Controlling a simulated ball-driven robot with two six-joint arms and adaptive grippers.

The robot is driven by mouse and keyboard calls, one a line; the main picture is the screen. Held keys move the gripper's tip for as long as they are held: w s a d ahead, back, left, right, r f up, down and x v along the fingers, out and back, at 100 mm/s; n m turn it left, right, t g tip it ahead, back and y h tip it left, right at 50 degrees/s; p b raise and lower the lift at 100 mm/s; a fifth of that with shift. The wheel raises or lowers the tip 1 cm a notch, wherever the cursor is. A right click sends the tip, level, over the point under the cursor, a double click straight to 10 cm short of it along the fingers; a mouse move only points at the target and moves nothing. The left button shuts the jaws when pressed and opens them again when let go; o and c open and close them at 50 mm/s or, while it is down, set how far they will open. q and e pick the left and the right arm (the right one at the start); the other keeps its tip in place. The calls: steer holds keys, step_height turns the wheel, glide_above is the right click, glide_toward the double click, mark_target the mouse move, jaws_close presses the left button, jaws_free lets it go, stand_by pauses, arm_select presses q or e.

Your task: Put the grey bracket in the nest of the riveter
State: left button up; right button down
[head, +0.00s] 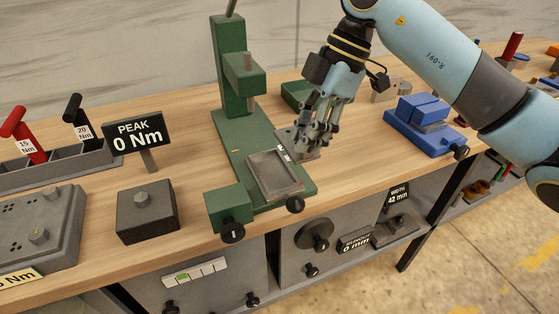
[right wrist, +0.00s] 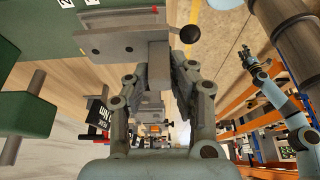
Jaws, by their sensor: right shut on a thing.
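The green riveter (head: 232,65) stands on the wooden bench. Its nest (head: 272,174) is a shallow grey tray on the green base, with a red mark at one corner. My right gripper (head: 318,142) is shut on the grey bracket (head: 293,141), at the nest's far right edge. The bracket (right wrist: 120,42) also shows in the right wrist view, with one end between the fingertips (right wrist: 158,65). I cannot tell whether it touches the nest. My left gripper (right wrist: 258,60) shows small in the right wrist view, away from the bench; its jaws are unclear.
Black knobs (head: 295,205) stick out of the riveter base. A torque display (head: 138,134) and a dark block (head: 147,210) stand left of it. A blue fixture (head: 424,124) is to the right. A green block (head: 301,95) sits behind my right gripper.

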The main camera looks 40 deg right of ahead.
steer(key=w+a+f, duration=0.2)
steer(key=w+a, duration=0.1)
steer(key=shift+a+f, duration=0.25)
steer(key=shift+f, duration=0.05)
step_height(320, 180, down, 3)
steer(key=shift+s+f+p, duration=0.1)
steer(key=shift+p, duration=0.25)
steer(key=shift+f, duration=0.4)
steer(key=shift+f, duration=0.2)
steer(key=c, duration=1.1)
jaws_free()
steer(key=shift+c, duration=0.2)
steer(key=b+v, duration=0.1)
steer(key=v, duration=1.1)
steer(key=shift+d+r, duration=0.15)
